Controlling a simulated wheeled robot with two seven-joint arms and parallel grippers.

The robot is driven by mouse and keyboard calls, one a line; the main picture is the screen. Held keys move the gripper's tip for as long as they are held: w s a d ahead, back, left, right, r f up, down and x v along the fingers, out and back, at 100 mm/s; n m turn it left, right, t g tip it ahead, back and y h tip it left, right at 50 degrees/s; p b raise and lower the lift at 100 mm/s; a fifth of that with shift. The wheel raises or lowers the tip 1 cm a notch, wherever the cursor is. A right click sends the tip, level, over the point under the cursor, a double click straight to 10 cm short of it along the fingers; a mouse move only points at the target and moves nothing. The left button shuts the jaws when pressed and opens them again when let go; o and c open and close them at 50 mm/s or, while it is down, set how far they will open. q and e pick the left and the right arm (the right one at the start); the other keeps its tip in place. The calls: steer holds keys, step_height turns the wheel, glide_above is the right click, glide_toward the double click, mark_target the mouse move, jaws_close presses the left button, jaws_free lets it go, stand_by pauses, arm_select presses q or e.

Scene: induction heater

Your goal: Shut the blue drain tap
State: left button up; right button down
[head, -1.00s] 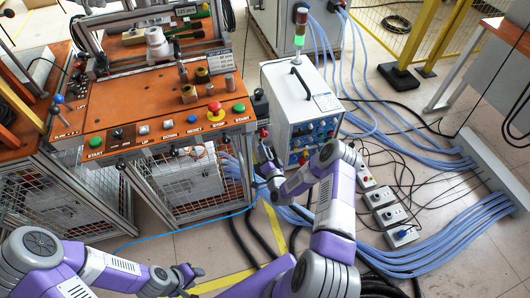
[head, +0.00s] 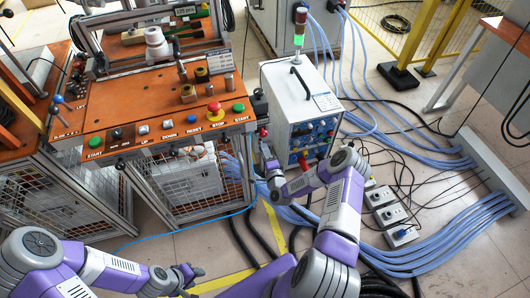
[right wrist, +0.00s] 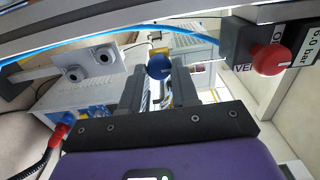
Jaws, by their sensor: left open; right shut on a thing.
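The blue drain tap (right wrist: 158,67) shows as a round blue knob in the right wrist view, straight ahead at the tips of my right gripper (right wrist: 161,76). The two fingers stand on either side of it and are shut on it. In the head view my right gripper (head: 266,158) is at the front right of the orange-topped bench, beside the white cabinet; I cannot make out the tap there. The tap's handle angle is not clear. My left gripper (head: 188,274) is open and empty, low over the floor, away from the tap.
A red knob (right wrist: 268,59) on a dark block is close on the right in the wrist view, beside a label reading 6.0 bar. A grey bracket with two round fittings (right wrist: 104,57) is at left. The white cabinet (head: 300,98) and blue hoses (head: 440,240) crowd the right side.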

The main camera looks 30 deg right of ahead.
steer(key=shift+a+f, duration=0.1)
steer(key=shift+a, duration=0.05)
steer(key=c, duration=0.9)
jaws_free()
steer(key=shift+o, duration=0.2)
steer(key=p+v, duration=0.2)
steer(key=v, duration=0.5)
steer(key=shift+s, duration=0.3)
